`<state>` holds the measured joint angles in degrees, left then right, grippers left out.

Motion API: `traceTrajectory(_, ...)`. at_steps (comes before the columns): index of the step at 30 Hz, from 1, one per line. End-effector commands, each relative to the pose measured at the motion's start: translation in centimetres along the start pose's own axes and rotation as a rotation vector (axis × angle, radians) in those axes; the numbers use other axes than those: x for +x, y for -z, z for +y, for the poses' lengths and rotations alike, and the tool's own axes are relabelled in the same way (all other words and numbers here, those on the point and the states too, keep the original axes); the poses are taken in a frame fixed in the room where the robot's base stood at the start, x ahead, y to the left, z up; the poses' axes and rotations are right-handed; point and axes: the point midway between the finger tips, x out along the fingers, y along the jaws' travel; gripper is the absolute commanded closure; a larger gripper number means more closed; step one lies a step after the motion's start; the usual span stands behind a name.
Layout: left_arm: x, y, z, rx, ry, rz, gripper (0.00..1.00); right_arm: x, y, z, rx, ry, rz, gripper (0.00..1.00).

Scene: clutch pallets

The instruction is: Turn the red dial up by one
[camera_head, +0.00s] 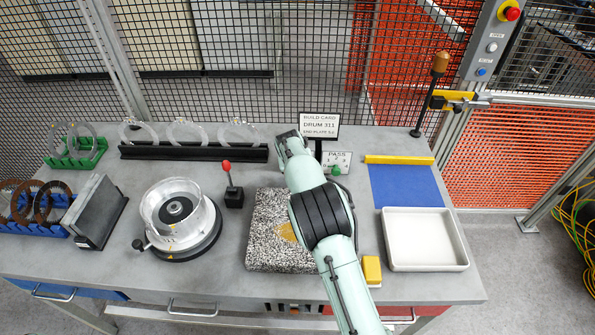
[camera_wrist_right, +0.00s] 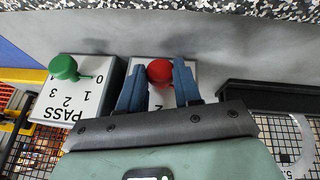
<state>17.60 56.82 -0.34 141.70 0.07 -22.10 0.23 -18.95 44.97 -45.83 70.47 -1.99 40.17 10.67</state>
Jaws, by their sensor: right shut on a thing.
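The red dial (camera_wrist_right: 160,72) shows in the right wrist view on top of a pale block (camera_wrist_right: 150,96) with a digit partly visible. The two blue fingers of my right gripper (camera_wrist_right: 157,80) are on either side of the red dial and closed on it. In the head view my right gripper (camera_head: 288,136) reaches to the back of the bench, in front of the build card (camera_head: 319,125), and the arm hides the red dial there. How far the dial is turned cannot be read. My left gripper is not in view.
A green dial (camera_wrist_right: 65,68) on a block marked PASS (camera_wrist_right: 70,102) stands beside the red one. A black rack (camera_head: 190,153) of clear rings is to the left. A speckled slab (camera_head: 265,235) lies under my arm. A white tray (camera_head: 425,240) is at right.

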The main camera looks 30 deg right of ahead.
Motion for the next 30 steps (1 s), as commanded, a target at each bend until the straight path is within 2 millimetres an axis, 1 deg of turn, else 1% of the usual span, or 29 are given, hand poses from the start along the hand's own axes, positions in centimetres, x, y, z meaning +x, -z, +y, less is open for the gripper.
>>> traceTrajectory(1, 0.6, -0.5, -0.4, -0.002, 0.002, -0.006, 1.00, 0.1, -0.1, 0.3, 0.024, 0.040, 0.011, 0.97)
traceTrajectory(9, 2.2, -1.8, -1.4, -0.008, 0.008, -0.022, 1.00, 0.2, -0.2, 0.7, 0.120, 0.231, 0.044, 0.97)
traceTrajectory(15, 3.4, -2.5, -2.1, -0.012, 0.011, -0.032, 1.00, 0.3, -0.2, 0.9, 0.173, 0.338, 0.063, 0.97)
traceTrajectory(21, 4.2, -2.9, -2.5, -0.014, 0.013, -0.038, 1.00, 0.2, -0.1, 0.9, 0.205, 0.403, 0.074, 0.97)
traceTrajectory(30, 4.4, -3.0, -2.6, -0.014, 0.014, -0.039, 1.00, 0.1, -0.1, 0.8, 0.218, 0.435, 0.079, 0.97)
